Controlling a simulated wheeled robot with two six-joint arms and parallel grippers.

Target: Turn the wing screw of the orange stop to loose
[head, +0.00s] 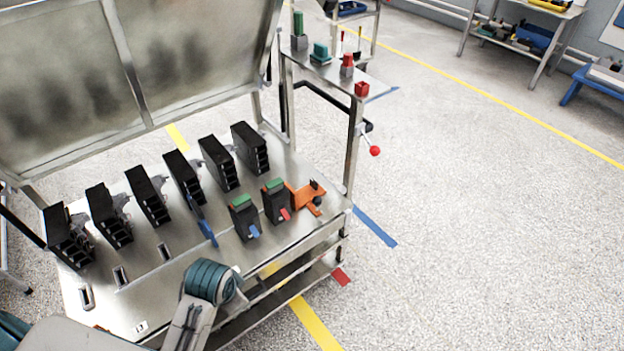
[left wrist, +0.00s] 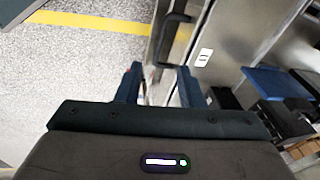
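The orange stop (head: 305,197) sits at the right end of the metal bench, beside two green-topped black breakers. Small dark parts show on and beside it; which is the wing screw, and how it is turned, is too small to tell. My left arm comes in at the bottom of the head view, with its gripper hidden there. In the left wrist view my left gripper (left wrist: 159,84) has its two dark blue fingers apart, with nothing visibly held between them. It is apart from the stop. My right gripper is not in view.
The green-topped breakers (head: 244,217) and (head: 276,201) stand left of the stop, one with a blue lever, one with a red. A row of black breakers (head: 153,195) stands behind. A raised metal panel (head: 180,55) rises at the back. Open floor lies right.

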